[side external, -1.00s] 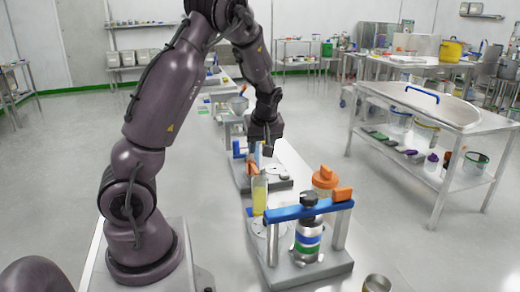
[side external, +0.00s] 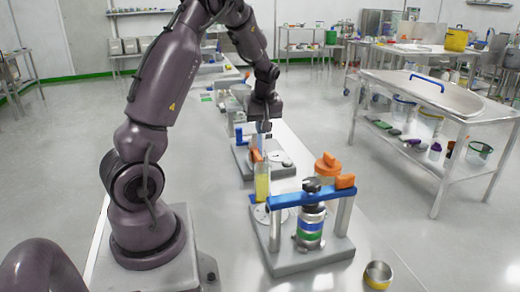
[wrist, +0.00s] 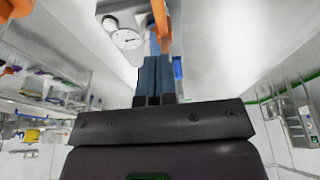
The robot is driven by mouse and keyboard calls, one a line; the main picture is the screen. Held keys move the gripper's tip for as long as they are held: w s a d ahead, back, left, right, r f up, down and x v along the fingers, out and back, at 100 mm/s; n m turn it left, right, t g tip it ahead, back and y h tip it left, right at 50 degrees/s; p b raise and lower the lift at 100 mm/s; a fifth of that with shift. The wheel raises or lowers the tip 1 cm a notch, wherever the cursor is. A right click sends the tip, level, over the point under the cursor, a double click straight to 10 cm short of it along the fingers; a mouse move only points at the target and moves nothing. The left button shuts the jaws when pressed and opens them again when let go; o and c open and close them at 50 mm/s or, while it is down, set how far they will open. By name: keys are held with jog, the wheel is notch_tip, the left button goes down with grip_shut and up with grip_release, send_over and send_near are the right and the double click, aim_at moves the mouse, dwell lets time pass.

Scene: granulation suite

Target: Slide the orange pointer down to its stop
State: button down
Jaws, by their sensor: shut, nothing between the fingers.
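The orange pointer (side external: 257,155) is a small upright orange piece in the side external view, on the far fixture just behind the yellow cylinder. In the wrist view an orange strip (wrist: 162,25), which looks like the same pointer, lies just beyond the fingertips. My gripper (side external: 264,131) points down, with its fingers close above and beside the pointer. In the wrist view my gripper (wrist: 154,58) has its fingers together with nothing between them. I cannot tell whether the fingertips touch the pointer. The pointer's stop is not clearly visible.
A round dial (wrist: 127,38) is beside the fingers. A small metal cup (side external: 378,275) is at the front right. A steel cart (side external: 420,90) stands right.

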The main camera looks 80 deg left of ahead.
aim_at(260, 159)
jog(key=x, duration=0.6)
jog(key=shift+d+f, duration=0.25)
jog(key=shift+f, duration=0.8)
jog(key=shift+f, duration=0.1)
jog(key=shift+f, duration=2)
